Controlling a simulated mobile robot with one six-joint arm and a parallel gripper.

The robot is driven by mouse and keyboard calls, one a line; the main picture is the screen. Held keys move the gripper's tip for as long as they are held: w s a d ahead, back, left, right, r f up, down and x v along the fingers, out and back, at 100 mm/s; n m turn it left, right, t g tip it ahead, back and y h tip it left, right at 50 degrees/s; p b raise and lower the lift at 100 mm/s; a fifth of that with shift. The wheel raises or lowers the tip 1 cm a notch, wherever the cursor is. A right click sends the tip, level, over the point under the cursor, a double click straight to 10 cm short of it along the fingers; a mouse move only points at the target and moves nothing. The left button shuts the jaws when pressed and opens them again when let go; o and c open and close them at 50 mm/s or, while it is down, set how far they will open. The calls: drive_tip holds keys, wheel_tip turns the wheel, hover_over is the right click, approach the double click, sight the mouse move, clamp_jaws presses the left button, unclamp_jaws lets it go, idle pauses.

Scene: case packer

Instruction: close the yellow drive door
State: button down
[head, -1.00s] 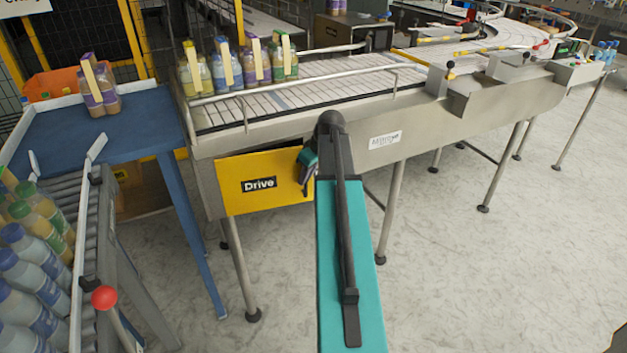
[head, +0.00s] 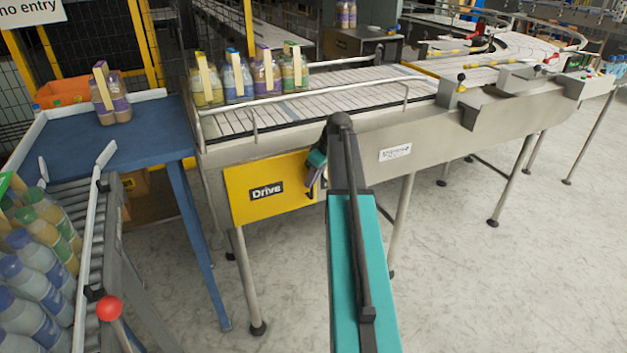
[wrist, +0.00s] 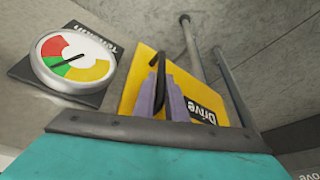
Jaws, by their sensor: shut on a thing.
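The yellow drive door (head: 285,200), with a black "Drive" label, is on the front of the conveyor housing, at centre-left of the head view. The door also shows in the wrist view (wrist: 143,85), seen at a slant with its label upside down. My gripper (head: 315,174) is at the door's right edge. In the wrist view its two purple fingers (wrist: 163,92) are shut around the dark handle (wrist: 161,55) on the door. A round tension gauge (wrist: 75,62) shows beyond the door's edge. My arm partly hides the door's right side; its exact opening angle is unclear.
The steel conveyor (head: 345,105) carries several bottle packs above the door. A blue table (head: 145,140) and a roller track with bottles stand left, with a red-knobbed lever (head: 109,308). Conveyor legs stand below. The floor at right is clear.

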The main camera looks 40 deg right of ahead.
drive_tip(key=shift+w+d+r, duration=0.1)
drive_tip(key=shift+w+r, duration=0.1)
drive_tip(key=c, duration=1.9)
unclamp_jaws()
drive_tip(key=shift+o, duration=0.4)
drive_tip(key=shift+f, duration=0.15)
drive_tip(key=shift+s, duration=0.1)
drive_tip(key=b+v, duration=0.3)
drive_tip(key=v, duration=1)
drive_tip(key=shift+s+r, duration=0.15)
drive_tip(key=shift+r, duration=0.2)
